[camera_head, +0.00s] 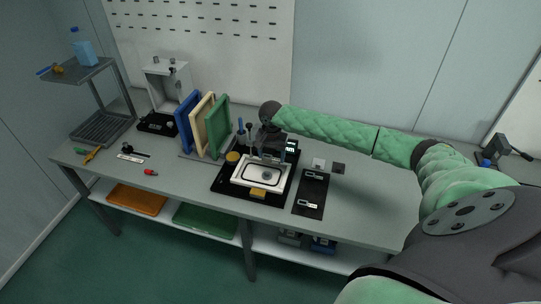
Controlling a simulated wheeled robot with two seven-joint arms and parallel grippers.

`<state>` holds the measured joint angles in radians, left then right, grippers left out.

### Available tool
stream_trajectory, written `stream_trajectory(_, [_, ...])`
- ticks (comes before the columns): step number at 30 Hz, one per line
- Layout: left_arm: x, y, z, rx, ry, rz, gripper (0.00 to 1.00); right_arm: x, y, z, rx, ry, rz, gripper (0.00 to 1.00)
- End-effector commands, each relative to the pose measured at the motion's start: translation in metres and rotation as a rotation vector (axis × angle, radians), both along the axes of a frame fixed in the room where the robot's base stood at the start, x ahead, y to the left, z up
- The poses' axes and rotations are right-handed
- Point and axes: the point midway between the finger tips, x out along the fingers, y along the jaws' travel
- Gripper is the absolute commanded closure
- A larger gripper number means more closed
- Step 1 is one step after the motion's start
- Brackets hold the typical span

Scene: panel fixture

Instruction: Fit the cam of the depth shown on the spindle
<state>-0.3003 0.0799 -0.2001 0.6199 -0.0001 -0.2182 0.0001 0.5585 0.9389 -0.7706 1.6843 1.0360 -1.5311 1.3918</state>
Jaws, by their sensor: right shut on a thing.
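My right gripper (268,155), on the green-sleeved arm from the right, points down over the panel fixture on the bench. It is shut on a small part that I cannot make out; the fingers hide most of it. The fixture is a black base (224,187) bearing a white-framed panel (243,181) with a dark rounded outline in its middle. The spindle is too small or hidden to tell. A small lit display (291,147) shows at the fixture's back right; I cannot read it. A black board (310,192) with pale metal pieces lies to the right. My left gripper is not in view.
Blue, cream and green upright panels (217,127) stand left of the fixture. A yellow round piece (232,157) and a yellow block (258,192) are at the fixture. The bench (365,210) is clear at right.

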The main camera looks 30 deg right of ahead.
Motion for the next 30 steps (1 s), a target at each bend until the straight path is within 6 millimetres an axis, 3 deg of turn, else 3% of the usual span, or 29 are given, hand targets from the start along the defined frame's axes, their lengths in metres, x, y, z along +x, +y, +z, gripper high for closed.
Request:
stream_trajectory(11, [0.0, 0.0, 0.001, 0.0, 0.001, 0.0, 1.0, 0.0, 0.0, 0.001, 0.0, 0.0, 0.003, 0.54])
stream_trajectory(20, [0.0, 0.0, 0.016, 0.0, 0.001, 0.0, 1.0, 0.0, 0.001, 0.004, 0.002, 0.001, 0.002, 0.54])
stream_trajectory(30, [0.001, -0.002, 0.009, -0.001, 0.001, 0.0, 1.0, 0.0, 0.0, -0.027, 0.0, 0.001, 0.002, 0.54])
